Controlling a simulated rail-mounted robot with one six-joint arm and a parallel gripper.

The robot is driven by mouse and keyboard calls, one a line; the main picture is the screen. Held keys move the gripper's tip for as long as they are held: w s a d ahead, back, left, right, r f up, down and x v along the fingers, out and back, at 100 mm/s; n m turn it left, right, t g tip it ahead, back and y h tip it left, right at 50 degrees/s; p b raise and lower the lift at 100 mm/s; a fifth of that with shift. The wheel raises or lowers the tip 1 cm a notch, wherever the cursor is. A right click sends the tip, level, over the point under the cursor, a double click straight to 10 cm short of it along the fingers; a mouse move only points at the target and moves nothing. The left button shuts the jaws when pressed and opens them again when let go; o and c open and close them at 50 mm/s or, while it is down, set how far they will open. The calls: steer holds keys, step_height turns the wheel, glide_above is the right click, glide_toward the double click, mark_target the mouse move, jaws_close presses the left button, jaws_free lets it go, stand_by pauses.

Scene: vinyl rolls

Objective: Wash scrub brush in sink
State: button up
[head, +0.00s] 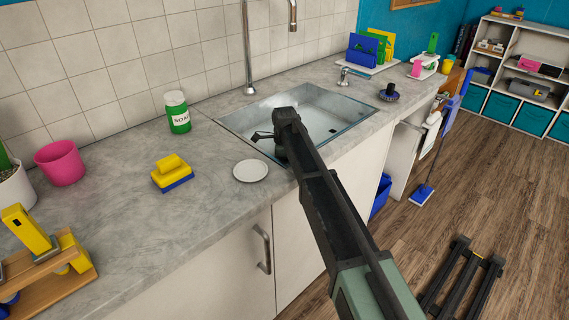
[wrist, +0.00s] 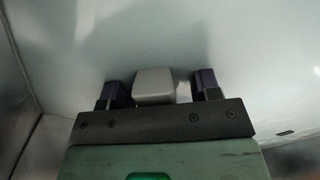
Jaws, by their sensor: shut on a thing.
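The metal sink (head: 335,112) is set in the grey counter. My gripper (wrist: 161,90) is over or inside the sink; in the head view my arm hides most of it. In the wrist view its two dark fingers stand apart on either side of a smooth pale grey block-like thing (wrist: 153,86), and it is shut on this thing. Only a small part of the held thing shows, so I cannot tell whether it is the scrub brush. A dark round knobbed thing (head: 389,92), which looks like a brush, sits on the counter right of the sink. The tall faucet (head: 248,60) stands behind the sink.
A soap bottle (head: 178,112), a yellow and blue sponge stack (head: 172,174) and a white saucer (head: 251,171) stand left of the sink. A pink pot (head: 60,162) is farther left. A small tap handle (head: 345,76) is at the sink's back right. The sink's walls (wrist: 22,80) surround my gripper closely.

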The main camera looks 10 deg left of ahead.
steer(key=shift+r, duration=0.1)
stand_by(0.3)
step_height(320, 180, up, 18)
steer(key=p, duration=1.8)
steer(key=shift+r+p, duration=0.2)
steer(key=shift+p, duration=0.1)
